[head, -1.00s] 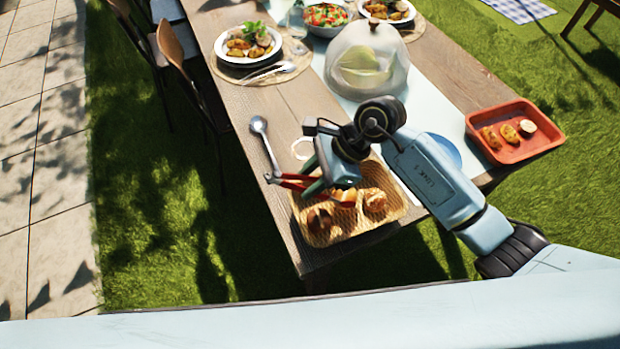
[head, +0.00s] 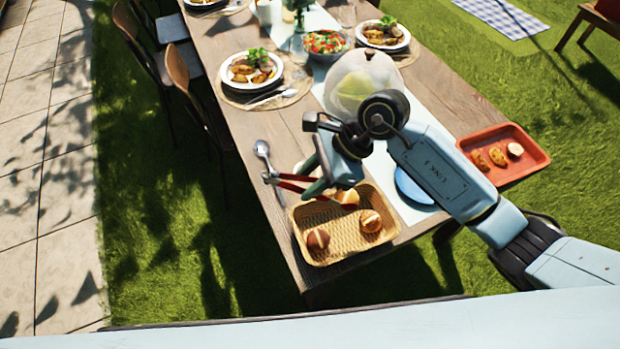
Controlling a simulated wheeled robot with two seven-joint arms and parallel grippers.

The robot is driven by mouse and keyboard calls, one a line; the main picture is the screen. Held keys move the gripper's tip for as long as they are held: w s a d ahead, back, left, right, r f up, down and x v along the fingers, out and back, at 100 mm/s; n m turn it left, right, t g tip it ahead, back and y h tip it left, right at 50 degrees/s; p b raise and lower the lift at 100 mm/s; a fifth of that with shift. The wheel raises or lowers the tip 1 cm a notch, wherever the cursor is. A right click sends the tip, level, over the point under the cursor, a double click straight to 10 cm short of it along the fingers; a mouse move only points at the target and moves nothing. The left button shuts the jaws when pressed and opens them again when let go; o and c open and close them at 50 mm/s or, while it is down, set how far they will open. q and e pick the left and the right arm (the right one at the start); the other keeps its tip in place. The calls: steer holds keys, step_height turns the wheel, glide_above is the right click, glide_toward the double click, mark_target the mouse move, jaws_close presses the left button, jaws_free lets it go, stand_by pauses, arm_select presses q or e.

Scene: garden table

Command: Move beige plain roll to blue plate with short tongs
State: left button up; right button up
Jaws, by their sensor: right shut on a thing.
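My right gripper (head: 310,177) is shut on the short tongs (head: 291,186), which have red handles, above the far edge of the wicker basket. A beige roll (head: 347,197) shows at the basket's far side, partly hidden by the tongs and gripper. I cannot tell whether the tongs touch or grip it. The blue plate (head: 408,187) lies right of the basket, partly hidden by my right arm. My left gripper is not in view.
The wicker basket (head: 345,243) also holds a dark brown roll (head: 318,239) and another roll (head: 370,221). A spoon (head: 265,154) lies left of the tongs. A clear dome (head: 362,78) stands beyond my arm. A red tray (head: 530,158) sits at the right edge.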

steer(key=shift+d+f, duration=0.1)
steer(key=shift+w+d+f+m, duration=0.1)
steer(key=shift+d+m, duration=0.15)
steer(key=shift+m, duration=0.05)
steer(key=d+m+t+b, duration=0.1)
steer(key=d+m+t, duration=0.1)
steer(key=m, duration=0.1)
steer(key=w+d+m+t+h+b, duration=0.1)
steer(key=d+m, duration=0.2)
steer(key=w+d+m+t+h+b, duration=0.1)
steer(key=d+m+t, duration=0.1)
steer(key=d+m, duration=0.1)
steer(key=shift+w+d+r+t, duration=0.1)
steer(key=shift+d+r+t, duration=0.15)
steer(key=shift+r+t, duration=0.05)
steer(key=d+r+m+t+h+b, duration=0.1)
steer(key=d+m, duration=0.1)
steer(key=d+r+m+h, duration=0.1)
steer(key=d+m+h, duration=0.1)
steer(key=m, duration=0.1)
steer(key=w+d+r+m+t+h+b, duration=0.1)
steer(key=d+m, duration=0.1)
steer(key=m, duration=0.1)
steer(key=shift+d+r+t+h+b, duration=0.25)
steer(key=shift+d+t+h+b, duration=0.05)
steer(key=shift+d+h, duration=0.1)
steer(key=shift+d+r+m+h, duration=0.3)
steer(key=shift+d+m, duration=0.15)
steer(key=shift+m, duration=0.35)
steer(key=shift+s, duration=0.1)
